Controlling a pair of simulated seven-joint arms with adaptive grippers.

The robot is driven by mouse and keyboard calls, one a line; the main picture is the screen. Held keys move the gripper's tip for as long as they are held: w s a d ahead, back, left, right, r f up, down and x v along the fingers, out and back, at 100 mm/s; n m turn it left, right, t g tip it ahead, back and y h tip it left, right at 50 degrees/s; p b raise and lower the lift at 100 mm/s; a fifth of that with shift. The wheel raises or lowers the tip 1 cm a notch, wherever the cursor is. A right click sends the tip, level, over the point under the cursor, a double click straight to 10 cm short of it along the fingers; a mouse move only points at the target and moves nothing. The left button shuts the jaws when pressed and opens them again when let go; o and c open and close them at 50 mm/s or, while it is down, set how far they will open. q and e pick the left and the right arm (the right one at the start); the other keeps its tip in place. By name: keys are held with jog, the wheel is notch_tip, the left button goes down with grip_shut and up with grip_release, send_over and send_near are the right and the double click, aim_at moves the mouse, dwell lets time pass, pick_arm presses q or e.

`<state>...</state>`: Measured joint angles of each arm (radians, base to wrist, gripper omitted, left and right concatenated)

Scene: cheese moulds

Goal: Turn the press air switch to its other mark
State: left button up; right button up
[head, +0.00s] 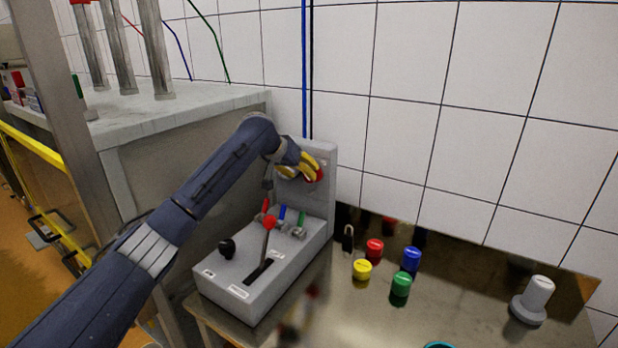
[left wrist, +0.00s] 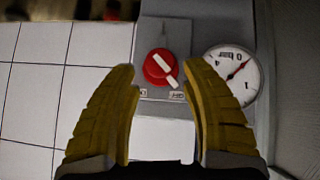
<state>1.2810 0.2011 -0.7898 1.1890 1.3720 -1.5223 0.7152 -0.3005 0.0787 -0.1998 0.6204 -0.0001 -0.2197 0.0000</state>
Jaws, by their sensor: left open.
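The press air switch is a round red knob with a white bar (left wrist: 160,67) on a grey panel. In the left wrist view its bar slants from upper left to lower right, with its lower end towards the right one of two small labels. The knob appears clear of the fingers. In the head view the fingers (head: 304,164) partly cover the red knob (head: 319,176). My right gripper is not in view.
A pressure gauge (left wrist: 233,74) sits right of the knob in the left wrist view. Below the panel, the grey control box (head: 240,290) carries a red-topped lever (head: 268,224) and a black knob (head: 227,248). Coloured caps and a padlock (head: 348,238) stand on the metal table.

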aim_at(309, 182)
pick_arm(q)
jog(key=shift+x, duration=2.4)
jog(key=shift+c, duration=0.3)
grip_shut()
